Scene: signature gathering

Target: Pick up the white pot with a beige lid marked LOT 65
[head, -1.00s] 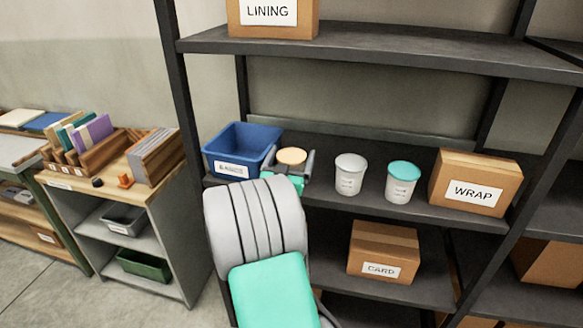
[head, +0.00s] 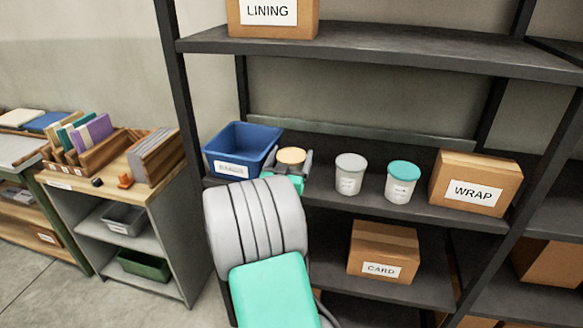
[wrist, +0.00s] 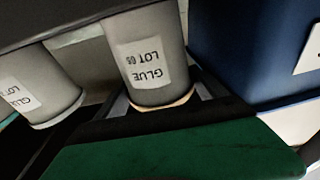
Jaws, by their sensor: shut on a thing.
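The white pot with a beige lid (head: 291,156) is on the middle shelf, right of the blue bin. In the head view mostly its lid shows; my gripper and arm hide the body. The wrist view shows the pot (wrist: 177,50) upside down in the picture, with a label reading GLUE and a LOT number that looks like 65. My gripper (head: 290,162) is shut on this pot, one finger on each side near the lid. Its fingers also show in the wrist view (wrist: 165,103). I see no clear gap between the pot and the shelf.
A grey-lidded pot (head: 350,176) and a teal-lidded pot (head: 402,183) stand to the right, then a WRAP box (head: 475,185). The blue bin (head: 238,150) is close on the left. Another shelf (head: 400,55) is above; a CARD box (head: 383,253) is below.

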